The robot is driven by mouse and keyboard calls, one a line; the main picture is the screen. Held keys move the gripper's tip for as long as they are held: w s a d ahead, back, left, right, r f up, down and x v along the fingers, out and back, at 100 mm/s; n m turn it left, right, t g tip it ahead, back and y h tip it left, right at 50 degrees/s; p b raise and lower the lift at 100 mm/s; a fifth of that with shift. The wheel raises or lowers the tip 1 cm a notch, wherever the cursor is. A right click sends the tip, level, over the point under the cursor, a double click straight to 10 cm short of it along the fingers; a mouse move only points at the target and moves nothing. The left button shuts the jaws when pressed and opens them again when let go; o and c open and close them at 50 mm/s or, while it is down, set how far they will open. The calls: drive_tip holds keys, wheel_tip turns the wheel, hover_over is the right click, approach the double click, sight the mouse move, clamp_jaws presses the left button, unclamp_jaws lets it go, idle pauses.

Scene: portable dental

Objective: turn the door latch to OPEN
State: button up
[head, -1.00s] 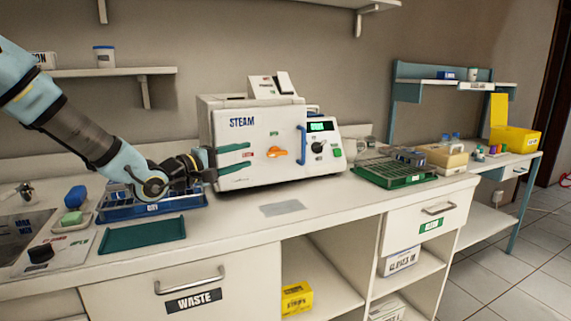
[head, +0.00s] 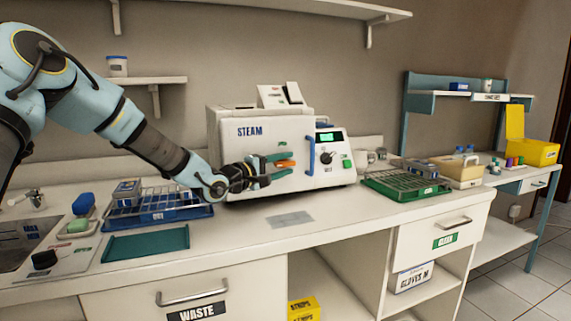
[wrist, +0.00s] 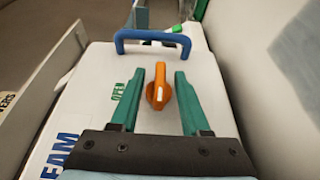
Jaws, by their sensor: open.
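The door latch is an orange knob with a white mark, on the front of the white STEAM sterilizer (head: 235,170). In the wrist view the latch (wrist: 157,90) lies between the two green fingers of my gripper (wrist: 158,95), with a gap on each side. A green OPEN label (wrist: 118,92) is on the door beside the latch. In the head view my gripper (head: 282,166) is in front of the door, its fingers above and below the orange latch (head: 285,164). My gripper is open; whether the fingertips touch the door is unclear.
A blue door handle (head: 311,155) stands out to the right of the latch. A blue rack (head: 160,215) and a dark green tray (head: 146,243) lie at left on the counter; a green rack (head: 400,187) stands at right.

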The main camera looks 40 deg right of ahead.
drive_tip(key=shift+d, duration=0.25)
clamp_jaws()
drive_tip(key=shift+w, duration=0.1)
idle(0.4)
